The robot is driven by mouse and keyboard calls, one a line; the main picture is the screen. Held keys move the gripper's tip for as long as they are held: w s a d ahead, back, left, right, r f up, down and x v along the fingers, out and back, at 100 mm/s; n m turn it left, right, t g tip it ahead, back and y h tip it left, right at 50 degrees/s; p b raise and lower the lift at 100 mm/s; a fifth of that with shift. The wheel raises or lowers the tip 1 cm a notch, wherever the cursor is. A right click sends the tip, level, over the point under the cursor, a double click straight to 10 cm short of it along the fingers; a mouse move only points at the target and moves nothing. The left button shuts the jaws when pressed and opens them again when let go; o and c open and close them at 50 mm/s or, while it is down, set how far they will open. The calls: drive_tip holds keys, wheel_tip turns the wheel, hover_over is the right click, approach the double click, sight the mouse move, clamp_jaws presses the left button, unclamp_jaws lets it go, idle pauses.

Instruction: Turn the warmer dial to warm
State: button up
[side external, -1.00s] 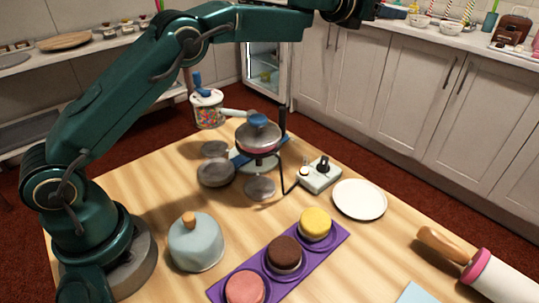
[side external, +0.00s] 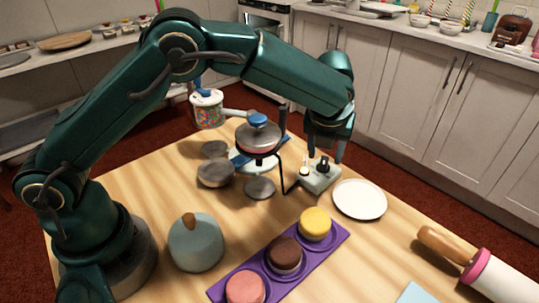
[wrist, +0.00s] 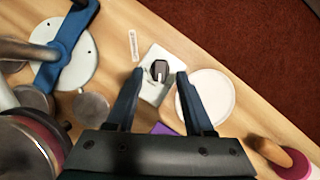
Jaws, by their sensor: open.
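The warmer is a small pale box (side external: 315,181) near the far edge of the table, with a dark dial (side external: 323,165) on its top. In the wrist view the black dial (wrist: 159,70) shows on the white box (wrist: 150,92), with a small label strip beside it. My gripper (wrist: 155,75) is open, its two blue-grey fingers on either side of the dial in that view. In the side view my gripper (side external: 325,150) is above the warmer box. I cannot tell whether the fingers touch the dial, and the dial's setting is not readable.
A white plate (side external: 360,199) stands right of the warmer. A covered pan on a stand (side external: 258,138) and grey discs (side external: 259,188) are to the left. A purple tray (side external: 261,267) with cakes lies in front. A rolling pin (side external: 490,280) is at the right.

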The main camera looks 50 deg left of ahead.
drive_tip(key=shift+x, duration=1.05)
clamp_jaws()
drive_tip(key=shift+m, duration=0.3)
drive_tip(key=shift+a+m+t+h, duration=0.15)
drive_tip(key=shift+m+h, duration=0.35)
drive_tip(key=shift+m, duration=0.8)
drive_tip(key=shift+m+t+h, duration=0.25)
drive_tip(key=shift+m+h, duration=0.25)
drive_tip(key=shift+m, duration=0.8)
drive_tip(key=shift+s, duration=0.1)
unclamp_jaws()
